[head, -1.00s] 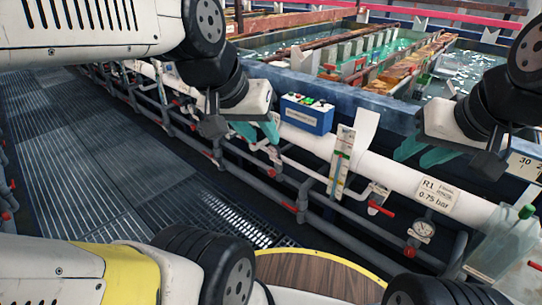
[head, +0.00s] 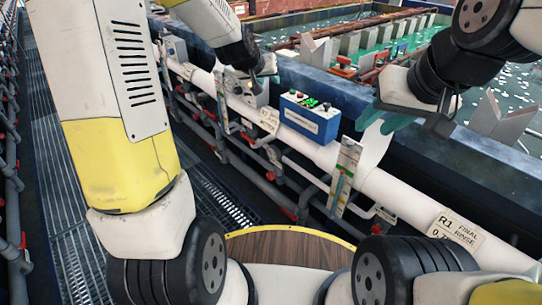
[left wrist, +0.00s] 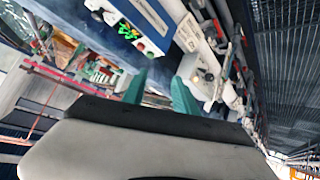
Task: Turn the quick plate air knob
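I cannot make out which fitting is the quick plate air knob, as no readable label names it. In the left wrist view a pale panel with a small dark knob (left wrist: 208,76) lies beyond the fingers, beside the blue control box (left wrist: 138,28). My left gripper (left wrist: 158,88) shows two teal fingers apart with nothing between them. In the head view my left gripper (head: 248,84) is over the white pipe (head: 325,155), left of the blue control box (head: 311,118); its fingers are hard to see there. My right gripper (head: 390,121) is above the pipe, with teal fingers apart and empty.
A sign reading R1 final rinse (head: 456,231) is on the pipe at lower right. A flow gauge (head: 345,172) stands upright beside the pipe. Grey pipework with red handles runs below. Tanks of green liquid (head: 370,45) lie behind. A grating walkway (head: 62,190) is at left.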

